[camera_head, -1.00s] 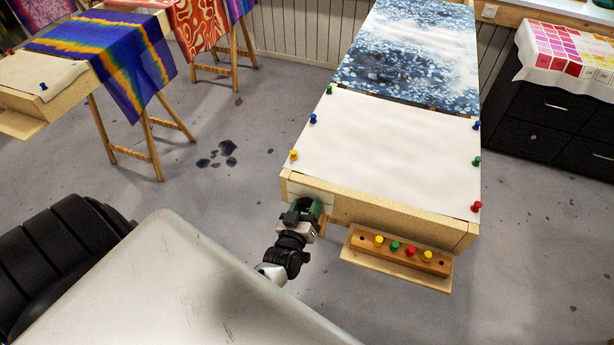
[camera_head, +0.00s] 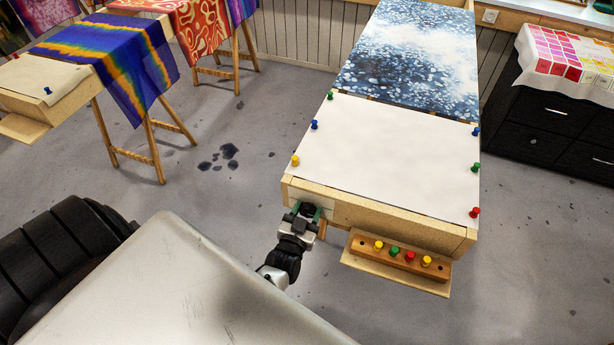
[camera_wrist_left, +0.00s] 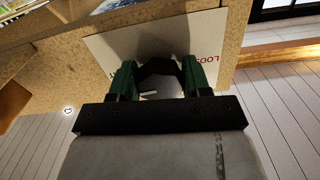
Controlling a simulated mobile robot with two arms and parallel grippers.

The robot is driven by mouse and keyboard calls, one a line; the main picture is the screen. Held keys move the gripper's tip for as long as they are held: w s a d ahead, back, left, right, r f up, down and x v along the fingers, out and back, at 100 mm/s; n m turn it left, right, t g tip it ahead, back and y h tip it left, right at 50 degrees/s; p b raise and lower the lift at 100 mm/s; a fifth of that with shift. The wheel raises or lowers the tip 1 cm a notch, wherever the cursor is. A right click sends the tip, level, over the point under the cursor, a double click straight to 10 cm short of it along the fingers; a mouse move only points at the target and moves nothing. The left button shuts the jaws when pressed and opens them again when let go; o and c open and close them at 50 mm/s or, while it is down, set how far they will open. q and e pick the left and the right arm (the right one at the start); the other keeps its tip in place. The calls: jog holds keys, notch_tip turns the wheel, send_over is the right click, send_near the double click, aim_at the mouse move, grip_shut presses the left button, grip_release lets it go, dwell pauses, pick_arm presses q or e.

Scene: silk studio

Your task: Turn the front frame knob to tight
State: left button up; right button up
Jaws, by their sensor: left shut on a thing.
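The front frame knob (camera_wrist_left: 160,70) is black and sits on a white plate (camera_wrist_left: 112,48) on the frame's front face. The plate carries red lettering on the right, partly readable as "LOOS", and a bit of green lettering on the left, mostly hidden by a finger. My left gripper (camera_head: 309,212) is at the front left corner of the frame, its green fingers shut on the knob from both sides. The fingers hide much of the knob, and I cannot read its exact setting. My right gripper is in neither view.
The wooden frame (camera_head: 390,216) holds white cloth (camera_head: 400,150) with colored pins along its sides. A ledge with a peg block (camera_head: 390,256) juts out right of my left gripper. Open grey floor (camera_head: 230,215) lies to the left.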

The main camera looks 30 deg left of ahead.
pick_arm(q)
jog(key=o, duration=0.9)
jog(key=shift+o, duration=0.2)
jog(key=b+v, duration=0.1)
jog(key=v, duration=1)
jog(key=shift+w+d, duration=0.1)
jog(key=s+d+f+m+g+h, duration=0.1)
jog(key=s+d+f+g+h, duration=0.2)
jog(key=f, duration=0.4)
jog(key=s+d+f+m+g, duration=0.1)
jog(key=s+f+g, duration=0.25)
jog(key=f, duration=0.45)
jog(key=s+d+f+m+g+h, duration=0.1)
jog(key=s+d+f+g+h, duration=0.2)
jog(key=f, duration=0.4)
jog(key=s+a+f+g, duration=0.1)
jog(key=s+f+g, duration=0.1)
jog(key=s, duration=0.4)
jog(key=s+a+f+g+y, duration=0.1)
jog(key=s+a+f+g, duration=0.1)
jog(key=s+f, duration=0.2)
jog(key=s+a+f+g+y, duration=0.1)
jog(key=s+f+g, duration=0.2)
jog(key=s, duration=0.5)
jog(key=shift+a+f+m, duration=0.3)
jog(key=shift+a+m, duration=0.05)
jog(key=shift+m, duration=0.05)
